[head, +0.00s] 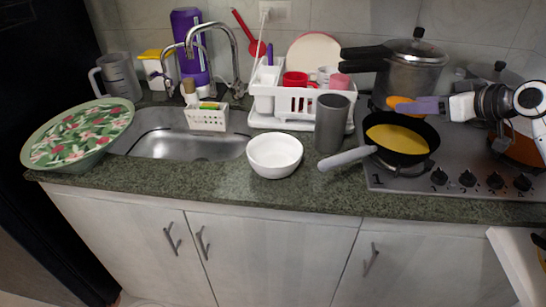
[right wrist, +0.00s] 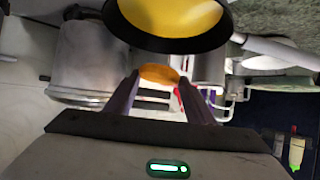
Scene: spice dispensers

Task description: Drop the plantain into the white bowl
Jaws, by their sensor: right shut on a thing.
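The plantain is a flat orange slice (head: 399,102) in the head view, held above the far side of the frying pan (head: 433,137). My right gripper (head: 415,105) comes in from the right and its purple fingers are shut on the slice. In the right wrist view the plantain (right wrist: 159,74) sits between the two fingertips. The white bowl (head: 274,156) stands on the counter, left of the pan and in front of the dish rack; it looks empty. My left gripper is not in view.
The black pan holds yellow liquid, and its grey handle (head: 347,158) points left toward the bowl. A grey cup (head: 331,123) stands between bowl and pan. Behind are a white dish rack (head: 262,104) and a pressure cooker (head: 415,75). The sink (head: 180,146) is left.

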